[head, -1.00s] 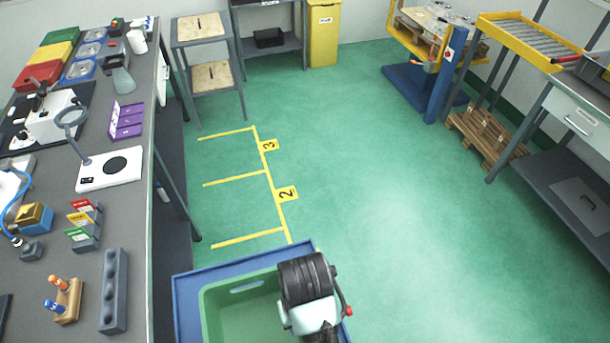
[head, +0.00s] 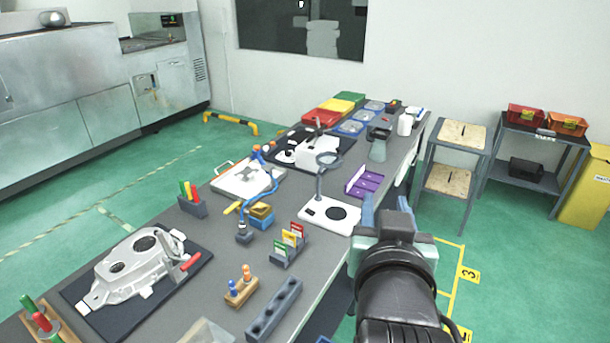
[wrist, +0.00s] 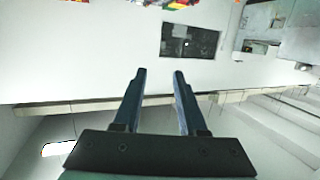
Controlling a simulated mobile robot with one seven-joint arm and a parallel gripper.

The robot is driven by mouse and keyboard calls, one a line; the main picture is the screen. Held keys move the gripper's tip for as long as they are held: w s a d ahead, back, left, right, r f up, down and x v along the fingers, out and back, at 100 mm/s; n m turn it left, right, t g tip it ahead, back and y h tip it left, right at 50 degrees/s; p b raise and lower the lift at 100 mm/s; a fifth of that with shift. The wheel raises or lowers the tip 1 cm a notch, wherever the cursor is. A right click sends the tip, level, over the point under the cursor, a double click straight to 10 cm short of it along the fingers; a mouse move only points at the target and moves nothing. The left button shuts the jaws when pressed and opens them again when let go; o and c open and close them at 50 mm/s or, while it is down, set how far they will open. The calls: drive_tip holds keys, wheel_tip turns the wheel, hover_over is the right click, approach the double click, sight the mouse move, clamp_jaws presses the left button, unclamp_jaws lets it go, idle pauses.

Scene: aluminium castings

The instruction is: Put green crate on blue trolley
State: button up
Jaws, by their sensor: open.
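My gripper (head: 385,204) is raised at the right of the bench in the head view, its fingers pointing up and away. In the wrist view its two dark blue fingers (wrist: 160,76) stand apart with nothing between them, facing the wall.
The long grey bench (head: 325,262) runs through the middle, holding a casting (head: 138,268), a purple rack (head: 364,183) and coloured trays (head: 331,113). A wooden-topped stand (head: 462,134), a shelf (head: 525,184) and a yellow bin (head: 588,192) are at the right. Green floor lies left of the bench.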

drive_tip(key=s+a+r+n+t+y, duration=0.1)
drive_tip(key=s+a+r+t, duration=0.2)
drive_tip(key=r, duration=0.6)
drive_tip(key=s+a+r+n+t+y, duration=0.1)
drive_tip(key=s+a+r+t, duration=0.3)
drive_tip(key=r, duration=0.6)
drive_tip(key=s+a+r+t+y, duration=0.2)
drive_tip(key=s+a+r+t, duration=0.2)
drive_tip(key=r, duration=0.5)
drive_tip(key=shift+s+a+r+n+t+b, duration=0.15)
drive_tip(key=shift+a+r+n+t+b, duration=0.2)
drive_tip(key=shift+a+t, duration=0.4)
drive_tip(key=shift+a, duration=0.1)
